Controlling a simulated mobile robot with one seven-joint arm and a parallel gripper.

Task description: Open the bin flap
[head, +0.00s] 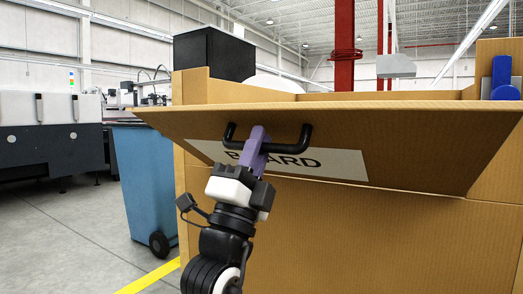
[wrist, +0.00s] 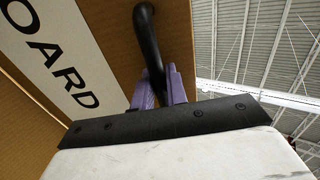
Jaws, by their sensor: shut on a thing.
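The bin flap (head: 420,150) is a brown cardboard panel on the front of the large cardboard bin (head: 330,235). It is tilted outward, its near edge raised towards me, with its underside or outer face showing. It carries a white label (head: 335,163) reading BOARD, partly covered by my gripper, and a black bar handle (head: 305,138). My gripper (head: 258,140) has purple fingers shut on the handle near its middle. In the wrist view the purple fingers (wrist: 160,88) sit on both sides of the black handle (wrist: 148,40), beside the label (wrist: 62,45).
A blue wheeled bin (head: 147,185) stands left of the cardboard bin. A blue latch-like part (head: 502,78) is at the bin's upper right. A black box (head: 214,55) shows behind. Grey machines (head: 50,135) stand far left. The floor at lower left is clear, with a yellow line (head: 150,277).

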